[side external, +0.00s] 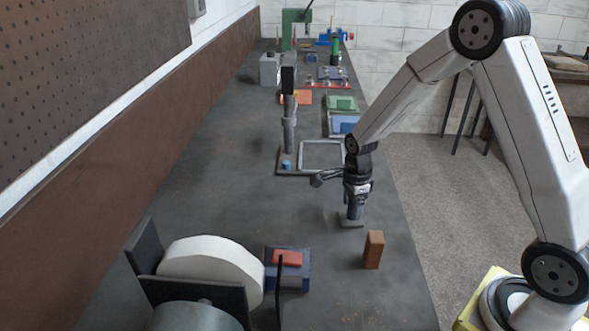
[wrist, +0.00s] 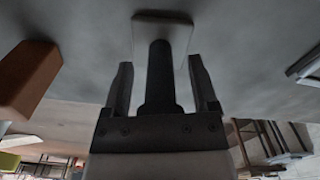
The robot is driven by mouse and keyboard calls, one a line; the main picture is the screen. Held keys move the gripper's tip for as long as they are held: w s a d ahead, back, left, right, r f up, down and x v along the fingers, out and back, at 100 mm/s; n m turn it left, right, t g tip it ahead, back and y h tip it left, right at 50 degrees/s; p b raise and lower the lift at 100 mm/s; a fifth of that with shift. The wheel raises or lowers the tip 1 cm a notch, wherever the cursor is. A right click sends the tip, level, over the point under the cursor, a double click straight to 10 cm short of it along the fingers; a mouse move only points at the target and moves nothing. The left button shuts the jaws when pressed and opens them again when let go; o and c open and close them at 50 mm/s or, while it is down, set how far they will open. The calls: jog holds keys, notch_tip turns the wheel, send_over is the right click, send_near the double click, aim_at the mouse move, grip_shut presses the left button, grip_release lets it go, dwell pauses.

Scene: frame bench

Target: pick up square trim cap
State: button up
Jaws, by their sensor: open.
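The square trim cap (side external: 347,221) looks like a pale grey square plate lying on the bench, right under my gripper (side external: 355,213). In the wrist view the plate (wrist: 145,36) is at the top middle, with a dark round stem in front of it. My gripper (wrist: 163,80) is open, with one finger on each side of the stem and a gap showing on both sides. The fingertips are close to the plate; I cannot tell whether they touch it. In the side view my gripper hides part of the cap.
A brown block (side external: 374,250) stands close by; it also shows in the wrist view (wrist: 27,75). A light frame on a dark base (side external: 320,145) lies behind, with a small blue piece (side external: 286,165). A white roll (side external: 212,262) and a blue box (side external: 290,280) are at the front. Bench left of the gripper is clear.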

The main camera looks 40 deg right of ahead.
dwell(0.4)
grip_shut()
jog(key=shift+r, duration=0.1)
jog(key=shift+r, duration=0.7)
jog(key=s+a+r, duration=0.2)
jog(key=s+r, duration=0.9)
jog(key=s, duration=0.2)
jog(key=shift+s+r, duration=0.2)
jog(key=shift+s, duration=0.2)
